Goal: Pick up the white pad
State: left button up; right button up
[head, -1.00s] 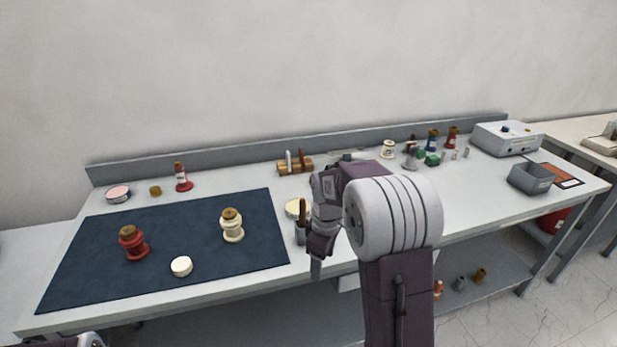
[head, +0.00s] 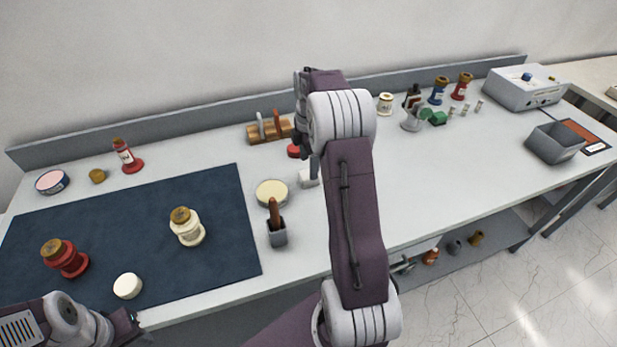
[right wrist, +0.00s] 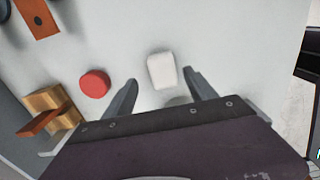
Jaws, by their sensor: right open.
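The white pad (head: 308,178) is a small white block on the bench, right of the cream round tin, partly hidden by my right gripper in the head view. In the right wrist view the white pad (right wrist: 162,70) lies on the bench between the lines of the two fingers. My right gripper (head: 314,166) is above and behind it; in the right wrist view my right gripper (right wrist: 160,78) has its fingers apart, with nothing held. My left gripper (head: 130,325) is at the lower left by the bench's front edge; its jaws are too small to read.
A red round piece (head: 293,151) and a wooden rack (head: 269,131) are behind the pad.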

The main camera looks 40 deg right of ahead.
jog(key=f, duration=0.4)
jog(key=shift+s+a+f, duration=0.2)
jog(key=shift+s+f, duration=0.05)
jog(key=shift+s, duration=0.1)
jog(key=shift+w+d+f, duration=0.1)
jog(key=shift+w+f, duration=0.05)
jog(key=shift+f, duration=0.1)
grip_shut()
jog(key=shift+r, duration=0.15)
jog(key=r, duration=0.4)
jog(key=shift+s+d+r, duration=0.1)
jog(key=shift+s+r, duration=0.05)
jog(key=shift+s, duration=0.05)
jog(key=s+d+r, duration=0.3)
jog(key=s+r, duration=0.3)
jog(key=s, duration=0.4)
jog(key=shift+s+d+r+b, duration=0.2)
jog(key=shift+s+r+b, duration=0.05)
jog(key=shift+s+b, duration=0.15)
